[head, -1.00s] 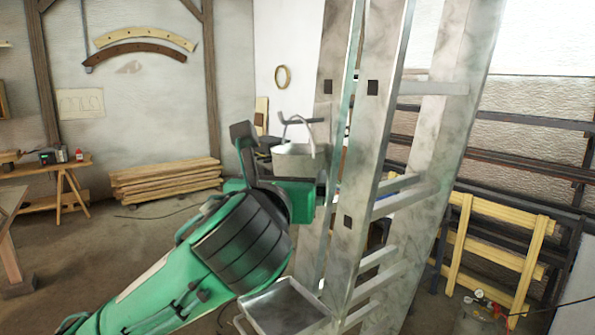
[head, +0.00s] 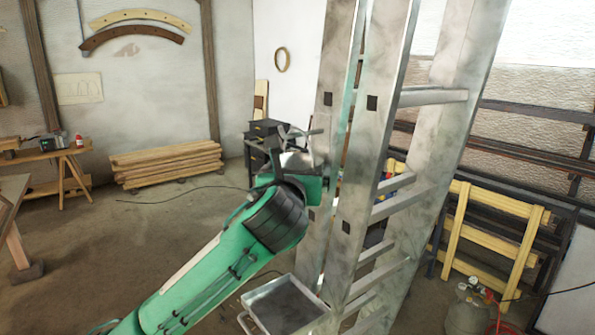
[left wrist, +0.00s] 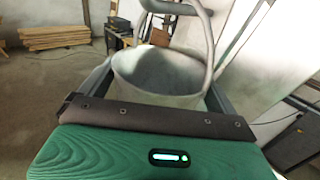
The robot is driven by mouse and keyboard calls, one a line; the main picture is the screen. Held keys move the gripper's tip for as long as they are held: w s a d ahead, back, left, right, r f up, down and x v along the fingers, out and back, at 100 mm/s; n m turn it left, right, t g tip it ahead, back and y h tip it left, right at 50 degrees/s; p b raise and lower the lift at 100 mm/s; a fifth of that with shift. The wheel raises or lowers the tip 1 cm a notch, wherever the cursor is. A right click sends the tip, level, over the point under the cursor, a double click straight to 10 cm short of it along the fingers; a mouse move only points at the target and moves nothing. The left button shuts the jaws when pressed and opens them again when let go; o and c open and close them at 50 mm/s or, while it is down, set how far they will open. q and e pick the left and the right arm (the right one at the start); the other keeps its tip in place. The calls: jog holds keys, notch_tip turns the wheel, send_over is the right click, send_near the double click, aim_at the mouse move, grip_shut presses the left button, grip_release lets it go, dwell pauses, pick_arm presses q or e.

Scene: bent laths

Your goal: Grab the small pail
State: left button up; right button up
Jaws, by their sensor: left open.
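The small pail (left wrist: 158,72) is grey metal with a raised wire bail. In the left wrist view it sits between the two fingers of my left gripper (left wrist: 158,92), which is open. A grey bar (left wrist: 175,5) crosses at the bail near the top edge; whether the pail hangs from it I cannot tell. In the head view the pail (head: 297,161) shows only in part behind my left gripper (head: 290,168), beside the tall ladder. Its lower part is hidden. My right gripper is not in view.
The grey ladder (head: 352,190) stands close to the right of my left gripper. A metal tray (head: 285,305) is below at the ladder's foot. Stacked planks (head: 165,160) and a workbench (head: 50,152) stand at the back left. The floor at left is open.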

pick_arm(q)
jog(key=shift+w+d, duration=0.1)
jog(key=shift+w, duration=0.4)
jog(key=c, duration=0.7)
jog(key=shift+r, duration=0.1)
